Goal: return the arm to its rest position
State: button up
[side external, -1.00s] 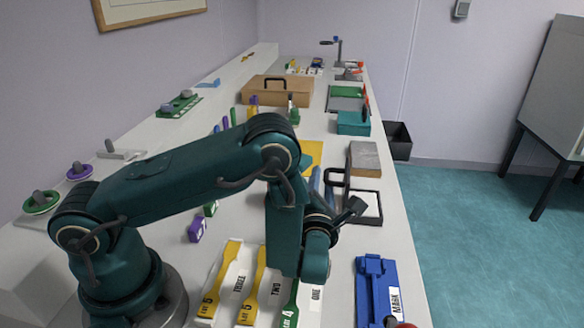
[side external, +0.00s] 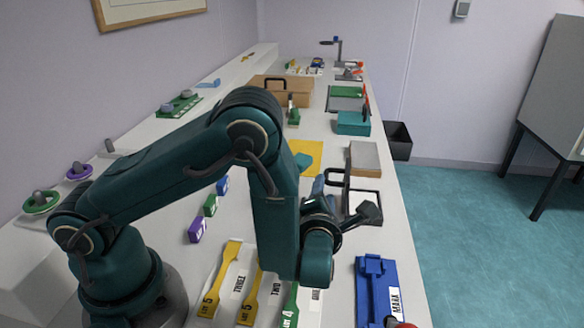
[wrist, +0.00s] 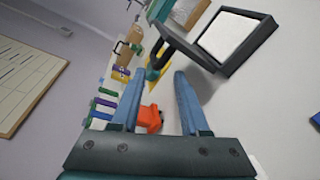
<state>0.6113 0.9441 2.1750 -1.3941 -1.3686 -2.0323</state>
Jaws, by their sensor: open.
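My arm stands bent over the bench, its wrist above the front part. My gripper (wrist: 156,95) is open in the wrist view, with two blue fingers apart and nothing held between them. An orange thing (wrist: 150,118) shows beyond the gap, near the left finger; I cannot tell what it is. In the side view, the fingers are partly hidden by my wrist.
A black frame with a white plate (wrist: 235,36) lies ahead; the frame also shows in the side view (side external: 367,207). A blue fixture (side external: 375,285) stands at front right. Labelled yellow strips (side external: 220,280) lie below the arm. A wooden box (side external: 290,91) stands farther back.

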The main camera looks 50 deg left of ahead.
jog(key=shift+d+r+m+g+h, duration=0.3)
jog(key=shift+d+r+m+h, duration=0.1)
jog(key=shift+m+h, duration=0.35)
jog(key=s+d+r+m+g+h, duration=0.1)
jog(key=s+d+r+m+h, duration=0.1)
jog(key=d+r+m+h, duration=0.55)
jog(key=s+d+r+m+h, duration=0.3)
jog(key=m+h, duration=0.2)
jog(key=m, duration=0.6)
jog(key=s+a+m+g+y, duration=0.1)
jog(key=s+a+m+g, duration=0.1)
jog(key=s+a+m, duration=0.2)
jog(key=s+a+f+m+g+y, duration=0.1)
jog(key=s+a+m, duration=0.3)
jog(key=s+m, duration=0.4)
jog(key=s+g, duration=0.1)
jog(key=s, duration=0.2)
jog(key=shift+s+a+y, duration=0.2)
jog(key=shift+s+y, duration=0.05)
jog(key=shift+y, duration=0.15)
